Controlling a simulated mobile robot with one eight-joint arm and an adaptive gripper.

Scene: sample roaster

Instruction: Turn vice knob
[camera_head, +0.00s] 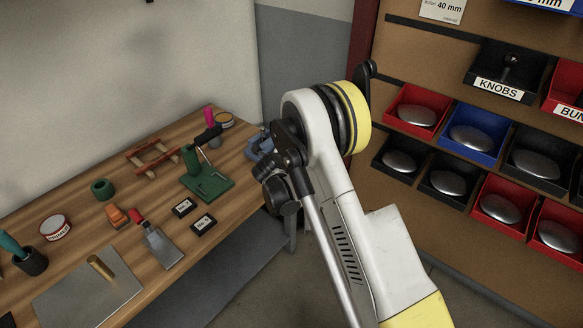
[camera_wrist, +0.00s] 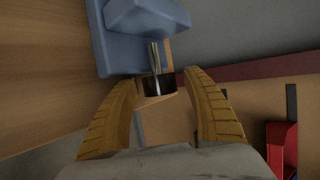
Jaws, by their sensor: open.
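The blue vice (camera_head: 258,146) sits at the far right corner of the wooden workbench, partly hidden behind my arm. In the wrist view the vice (camera_wrist: 115,40) fills the top middle, with a thin metal bar (camera_wrist: 155,57) sticking out of it. Visible gaps remain between the fingers and the piece. In the head view my gripper's fingers cannot be made out.
The bench (camera_head: 120,215) holds a green stand (camera_head: 207,184), a scraper (camera_head: 157,245), two small black boxes and a metal plate (camera_head: 90,290). A rack of bins (camera_head: 500,85) stands at the right. A red bin (camera_wrist: 282,145) shows at the lower right of the wrist view.

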